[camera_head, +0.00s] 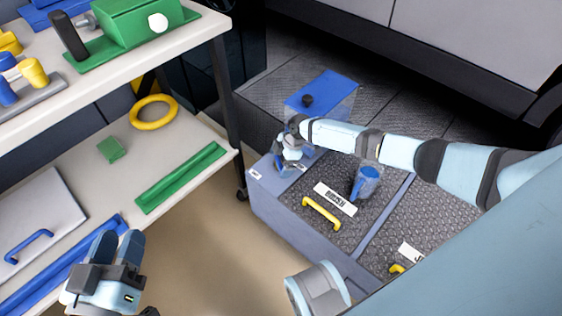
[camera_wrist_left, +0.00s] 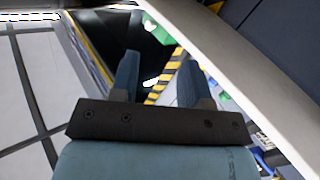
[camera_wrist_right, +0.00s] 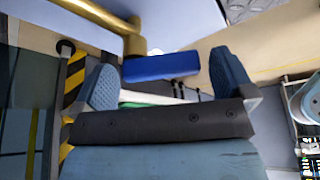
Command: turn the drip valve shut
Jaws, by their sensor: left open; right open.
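The drip valve shows in the right wrist view as a brass body (camera_wrist_right: 133,43) with a blue lever handle (camera_wrist_right: 160,67) reaching right from it. My right gripper (camera_wrist_right: 162,80) is open, and the handle appears in the gap between its fingertips, not gripped. I cannot tell how deep it sits between them. In the head view my right gripper (camera_head: 287,160) is beside the clear tank with a blue top (camera_head: 322,90); the valve is hidden there. My left gripper (camera_head: 117,246) is open and empty at the lower left, by the shelf; its fingers also show in the left wrist view (camera_wrist_left: 158,80).
A blue jug (camera_head: 366,183) stands on the textured chest top, near a yellow handle (camera_head: 321,212). The shelf unit (camera_head: 190,60) on the left carries green and blue parts and a yellow ring (camera_head: 154,112). Bare floor (camera_head: 235,250) lies between shelf and chest.

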